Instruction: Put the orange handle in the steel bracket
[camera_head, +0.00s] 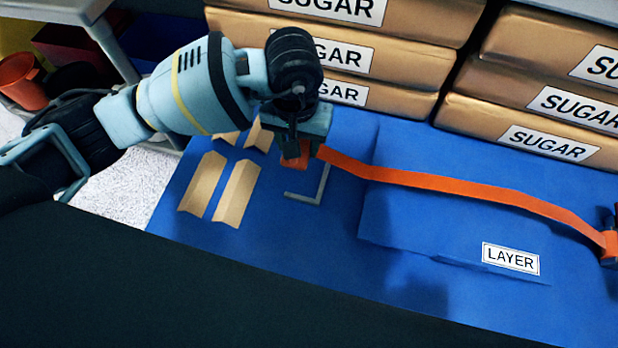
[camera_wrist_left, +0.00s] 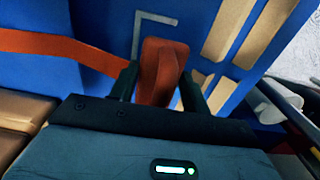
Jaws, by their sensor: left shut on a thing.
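My left gripper (camera_head: 297,152) is shut on the orange handle (camera_head: 294,160) above the blue surface. In the left wrist view the orange handle (camera_wrist_left: 160,70) sits between the two fingers of my left gripper (camera_wrist_left: 160,88). The steel bracket, a thin grey L-shaped piece (camera_head: 312,197), lies on the blue surface just below and right of the handle. It also shows beyond the handle in the left wrist view (camera_wrist_left: 139,32). The handle appears apart from the bracket, but the gripper partly hides that area. My right gripper is not clearly seen.
An orange strap (camera_head: 440,182) runs from the handle to a dark blue part (camera_head: 610,225) at the right edge. Tan angled strips (camera_head: 236,193) lie left of the bracket. Sugar bags (camera_head: 400,97) line the back. A LAYER label (camera_head: 510,259) marks the blue surface.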

